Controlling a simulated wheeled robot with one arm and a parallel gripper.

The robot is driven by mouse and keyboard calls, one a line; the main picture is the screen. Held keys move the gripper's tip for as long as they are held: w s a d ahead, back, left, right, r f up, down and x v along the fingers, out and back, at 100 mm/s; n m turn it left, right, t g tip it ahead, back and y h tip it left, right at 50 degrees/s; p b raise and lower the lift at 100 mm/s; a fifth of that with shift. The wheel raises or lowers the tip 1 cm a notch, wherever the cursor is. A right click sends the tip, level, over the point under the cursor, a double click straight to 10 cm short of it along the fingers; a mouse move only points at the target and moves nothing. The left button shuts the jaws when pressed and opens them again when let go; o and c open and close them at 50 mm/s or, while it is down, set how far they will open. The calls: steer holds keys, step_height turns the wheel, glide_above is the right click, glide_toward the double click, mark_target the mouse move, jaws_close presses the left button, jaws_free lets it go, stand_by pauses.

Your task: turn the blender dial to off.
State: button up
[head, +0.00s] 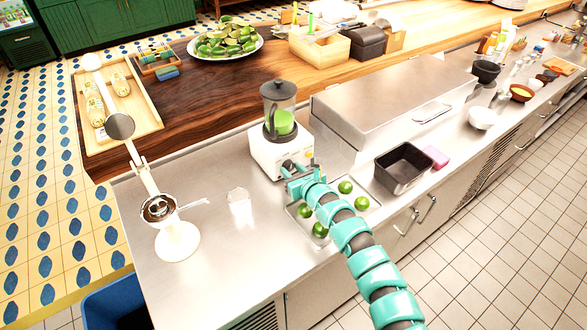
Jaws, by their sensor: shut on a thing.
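The blender has a white base (270,155) and a dark-lidded jar (279,110) with green contents. It stands upright on the steel counter. My teal gripper (288,170) is at the front of the base, low on its right side, where the dial is. The gripper is shut on the dial, which is mostly hidden behind the jaws, so I cannot read its setting.
A tray with several limes (345,187) lies beneath my arm. A clear glass (239,200) and a white citrus press (178,240) stand to the left. A black pan (404,165) and a steel-topped box (390,95) are to the right. Bare counter lies front left.

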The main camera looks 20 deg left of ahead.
steer(key=shift+r+n+t+p, duration=0.1)
steer(key=shift+n+t+p, duration=0.25)
steer(key=shift+n, duration=0.35)
steer(key=o, duration=1)
steer(key=shift+c, duration=0.2)
steer(key=shift+s+p, duration=0.1)
steer(key=shift+p, duration=0.25)
